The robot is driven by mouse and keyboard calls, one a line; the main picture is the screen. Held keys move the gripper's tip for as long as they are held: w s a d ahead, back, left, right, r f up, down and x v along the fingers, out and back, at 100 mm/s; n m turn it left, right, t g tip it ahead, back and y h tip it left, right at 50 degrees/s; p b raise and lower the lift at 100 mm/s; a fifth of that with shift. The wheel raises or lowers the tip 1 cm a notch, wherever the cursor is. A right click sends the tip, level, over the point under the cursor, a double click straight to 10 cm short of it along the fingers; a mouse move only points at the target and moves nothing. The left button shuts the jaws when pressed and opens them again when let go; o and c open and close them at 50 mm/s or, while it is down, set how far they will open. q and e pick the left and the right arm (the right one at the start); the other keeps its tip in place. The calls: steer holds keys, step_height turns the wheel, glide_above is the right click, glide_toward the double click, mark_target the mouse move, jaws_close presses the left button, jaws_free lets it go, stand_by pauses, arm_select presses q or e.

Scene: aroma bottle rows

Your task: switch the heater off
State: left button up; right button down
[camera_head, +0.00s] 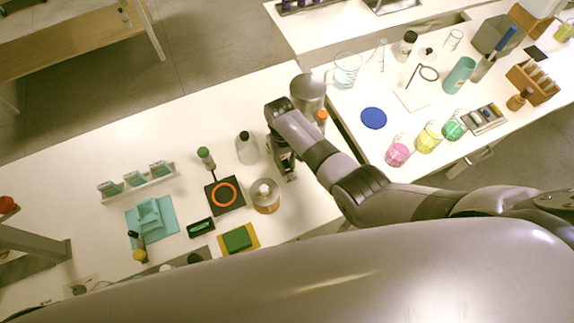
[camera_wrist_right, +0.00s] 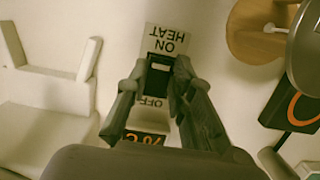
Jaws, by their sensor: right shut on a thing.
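A white panel (camera_wrist_right: 166,38) printed "HEAT", "ON" and "OFF" shows upside down in the right wrist view. Its black switch (camera_wrist_right: 159,80) sits between the two labels. My right gripper (camera_wrist_right: 158,68) is shut on this switch, with a finger on either side; "OFF" is partly covered. An orange-lit display (camera_wrist_right: 146,138) shows just below. In the head view my right gripper (camera_head: 287,172) is low over the table and hides most of the panel. A black plate with an orange ring (camera_head: 224,194) lies to its left. My left gripper is not in view.
A glass vessel with amber contents (camera_head: 266,198) stands between the black plate and my right gripper. A clear bottle (camera_head: 247,148), a metal pot (camera_head: 307,92) and an orange-capped bottle (camera_head: 321,118) stand close by. The white table (camera_head: 75,150) is clear at the left rear.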

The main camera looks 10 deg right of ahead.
steer(key=shift+w+f+g+b, duration=0.15)
steer(key=shift+w+g+b, duration=0.1)
steer(key=shift+g+b, duration=0.35)
steer(key=shift+r, duration=0.2)
steer(key=c, duration=1.4)
jaws_free()
steer(key=shift+r, duration=0.15)
steer(key=v, duration=1.1)
steer(key=shift+w+a+r, duration=0.15)
steer(key=shift+w+r, duration=0.05)
steer(key=shift+r, duration=0.1)
